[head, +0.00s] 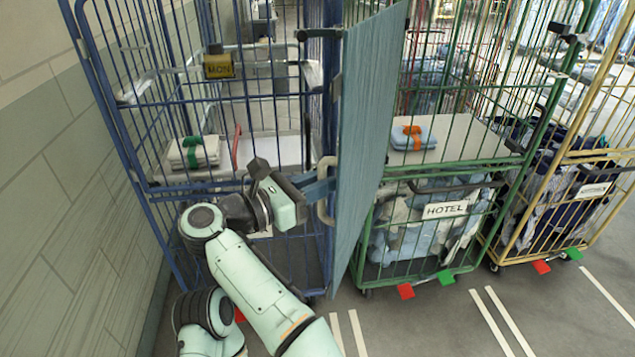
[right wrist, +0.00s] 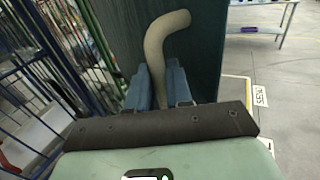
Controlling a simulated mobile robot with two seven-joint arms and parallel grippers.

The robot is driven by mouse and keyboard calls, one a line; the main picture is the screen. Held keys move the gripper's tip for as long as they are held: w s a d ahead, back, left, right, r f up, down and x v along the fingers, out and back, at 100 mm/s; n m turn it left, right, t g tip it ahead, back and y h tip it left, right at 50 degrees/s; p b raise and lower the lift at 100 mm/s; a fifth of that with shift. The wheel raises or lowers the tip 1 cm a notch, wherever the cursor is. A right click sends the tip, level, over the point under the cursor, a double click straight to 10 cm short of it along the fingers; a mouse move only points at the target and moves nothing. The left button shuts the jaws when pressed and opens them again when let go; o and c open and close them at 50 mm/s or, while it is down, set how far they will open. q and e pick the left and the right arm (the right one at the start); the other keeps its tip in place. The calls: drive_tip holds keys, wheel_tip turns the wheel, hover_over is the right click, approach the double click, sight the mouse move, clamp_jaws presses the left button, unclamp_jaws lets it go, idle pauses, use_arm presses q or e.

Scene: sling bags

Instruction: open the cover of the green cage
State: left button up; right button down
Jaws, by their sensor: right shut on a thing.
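The green cage (head: 453,183) stands right of centre with a HOTEL sign (head: 445,210) on its front. Its cover, a blue-grey panel (head: 366,130), stands swung out at the cage's left side, seen at a steep angle. The front of the cage is uncovered. The panel also shows in the right wrist view (right wrist: 205,60). A beige curved handle (right wrist: 160,50) is on the panel. My right gripper (head: 322,187) is shut on this handle; its blue fingers (right wrist: 158,88) lie on both sides of it. My left gripper is not in view.
A blue cage (head: 105,100) stands close behind my right arm, by the wall (head: 50,180). A yellow cage (head: 575,160) stands at the right. Red (head: 405,291) and green (head: 446,277) pedals stick out below the green cage. The floor (head: 560,310) in front is clear.

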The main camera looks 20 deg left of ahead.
drive_tip(key=shift+w+d+r, duration=0.15)
drive_tip(key=shift+d+r, duration=0.15)
drive_tip(key=c, duration=1.3)
unclamp_jaws()
drive_tip(key=shift+o, duration=0.6)
drive_tip(key=shift+w+f, duration=0.25)
drive_tip(key=shift+s+a, duration=0.35)
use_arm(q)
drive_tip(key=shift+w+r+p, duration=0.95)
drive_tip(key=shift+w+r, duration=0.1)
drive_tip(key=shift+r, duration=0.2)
use_arm(e)
drive_tip(key=v, duration=1.2)
drive_tip(key=shift+s+a, duration=0.25)
